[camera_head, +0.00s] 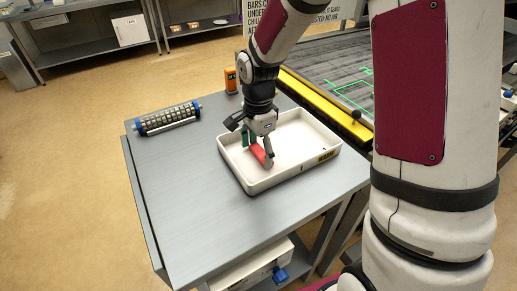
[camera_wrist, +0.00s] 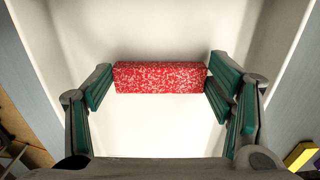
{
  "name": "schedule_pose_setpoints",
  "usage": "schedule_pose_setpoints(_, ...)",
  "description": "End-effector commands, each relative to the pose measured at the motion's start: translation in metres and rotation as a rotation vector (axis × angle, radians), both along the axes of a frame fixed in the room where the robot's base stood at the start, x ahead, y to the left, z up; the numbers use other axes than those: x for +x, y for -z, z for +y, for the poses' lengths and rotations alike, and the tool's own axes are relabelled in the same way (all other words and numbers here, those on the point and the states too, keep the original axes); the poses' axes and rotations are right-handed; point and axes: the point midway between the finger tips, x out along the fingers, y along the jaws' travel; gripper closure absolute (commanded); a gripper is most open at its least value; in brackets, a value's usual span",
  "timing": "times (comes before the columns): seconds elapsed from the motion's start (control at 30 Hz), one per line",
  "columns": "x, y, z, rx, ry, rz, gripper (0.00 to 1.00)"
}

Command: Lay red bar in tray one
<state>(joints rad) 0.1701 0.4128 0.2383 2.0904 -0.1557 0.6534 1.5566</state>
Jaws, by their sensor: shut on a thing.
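The red bar (camera_wrist: 160,77) is speckled with white and lies crosswise between the fingertips in the wrist view. It also shows in the head view (camera_head: 259,154). My gripper (camera_wrist: 160,86) is shut on the bar, with a green-padded finger at each end of it. In the head view my gripper (camera_head: 257,150) is low, inside the outline of the white tray (camera_head: 290,169). The tray's pale floor shows behind the bar in the wrist view. I cannot tell whether the bar touches the tray floor.
The tray stands on a grey metal table (camera_head: 195,190). A roller with blue ends (camera_head: 167,118) lies at the table's far left. An orange device (camera_head: 231,79) stands behind the tray. A yellow rail (camera_head: 325,104) edges the dark conveyor (camera_head: 335,70).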

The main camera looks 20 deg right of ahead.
Motion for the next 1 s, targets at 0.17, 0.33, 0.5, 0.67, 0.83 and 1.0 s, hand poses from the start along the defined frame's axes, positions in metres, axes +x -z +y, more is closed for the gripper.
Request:
schedule_pose_setpoints(0.17, 0.0, 0.0, 0.0, 0.0, 0.001, 0.0, 0.53)
schedule_pose_setpoints(0.33, 0.0, 0.002, 0.0, 0.0, 0.001, 0.0, 0.1)
schedule_pose_setpoints(0.5, 0.0, 0.002, 0.0, 0.0, 0.001, 0.0, 0.06)
schedule_pose_setpoints(0.67, 0.0, 0.002, 0.0, 0.0, 0.001, 0.0, 0.06)
schedule_pose_setpoints(0.83, 0.001, -0.006, 0.0, -0.001, 0.001, -0.002, 0.06)
schedule_pose_setpoints(1.0, 0.002, -0.034, 0.0, -0.001, 0.002, -0.006, 0.06)
